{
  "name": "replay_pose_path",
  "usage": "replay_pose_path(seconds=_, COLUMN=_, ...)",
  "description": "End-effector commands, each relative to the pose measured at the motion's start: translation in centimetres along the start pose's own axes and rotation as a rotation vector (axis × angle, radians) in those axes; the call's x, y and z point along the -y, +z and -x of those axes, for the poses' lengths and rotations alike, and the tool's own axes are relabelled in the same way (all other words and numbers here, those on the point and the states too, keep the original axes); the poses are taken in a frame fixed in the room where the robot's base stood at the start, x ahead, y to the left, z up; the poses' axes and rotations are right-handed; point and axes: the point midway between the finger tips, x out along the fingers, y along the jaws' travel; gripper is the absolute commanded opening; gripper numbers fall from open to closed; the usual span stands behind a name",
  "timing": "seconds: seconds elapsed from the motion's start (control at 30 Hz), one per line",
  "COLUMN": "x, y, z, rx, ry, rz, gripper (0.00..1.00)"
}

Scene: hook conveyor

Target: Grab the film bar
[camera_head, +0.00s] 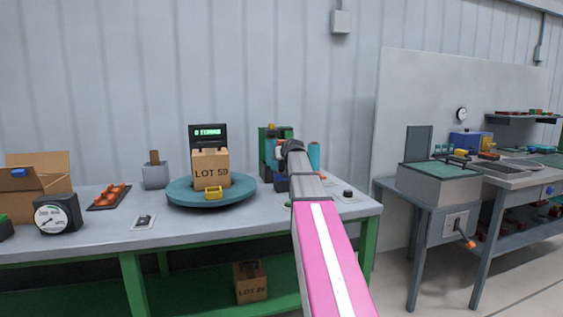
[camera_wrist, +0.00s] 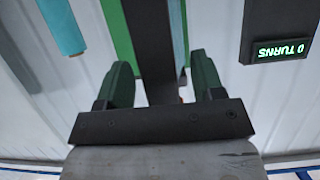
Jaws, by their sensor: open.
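A dark upright bar (camera_wrist: 150,40), which looks like the film bar, shows in the wrist view between the two green fingers of my gripper (camera_wrist: 162,80). The fingers are apart, with a visible gap on the right side of the bar; I cannot tell how deep the bar sits between them. A teal roll (camera_wrist: 62,27) is off to the left there. In the head view my gripper (camera_head: 288,150) is in front of the green machine post (camera_head: 268,143), with the teal roll (camera_head: 315,155) just right. My arm hides the bar there.
The grey bench (camera_head: 110,236) holds a teal turntable (camera_head: 180,196) with a carton marked LOT 59 (camera_head: 211,168). Behind it a display (camera_head: 208,134) reads 0 TURNS. A gauge (camera_head: 52,218), an orange-part tray (camera_head: 109,197) and an open box (camera_head: 38,184) stand left.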

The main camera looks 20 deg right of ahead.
Motion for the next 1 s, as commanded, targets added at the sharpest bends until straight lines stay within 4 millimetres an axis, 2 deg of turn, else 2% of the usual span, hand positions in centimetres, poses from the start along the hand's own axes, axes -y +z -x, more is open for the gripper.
replay_pose_path(seconds=0.1, x=0.0, y=-0.1, z=-0.9, rx=-0.001, ry=0.000, rz=0.000, gripper=0.62)
replay_pose_path(seconds=0.27, x=0.0, y=0.0, z=-0.9, rx=-0.001, ry=0.000, rz=0.000, gripper=0.62)
replay_pose_path(seconds=0.3, x=0.0, y=0.0, z=-0.9, rx=-0.001, ry=0.000, rz=0.000, gripper=0.58)
replay_pose_path(seconds=0.47, x=0.0, y=0.0, z=-0.9, rx=0.000, ry=0.000, rz=0.000, gripper=0.06)
replay_pose_path(seconds=0.5, x=0.0, y=0.0, z=-0.9, rx=0.000, ry=0.000, rz=0.000, gripper=0.02)
replay_pose_path(seconds=0.83, x=0.0, y=-0.2, z=-0.8, rx=-0.001, ry=0.000, rz=0.000, gripper=0.02)
replay_pose_path(seconds=1.0, x=0.0, y=-1.1, z=-0.5, rx=-0.001, ry=0.000, rz=0.001, gripper=0.02)
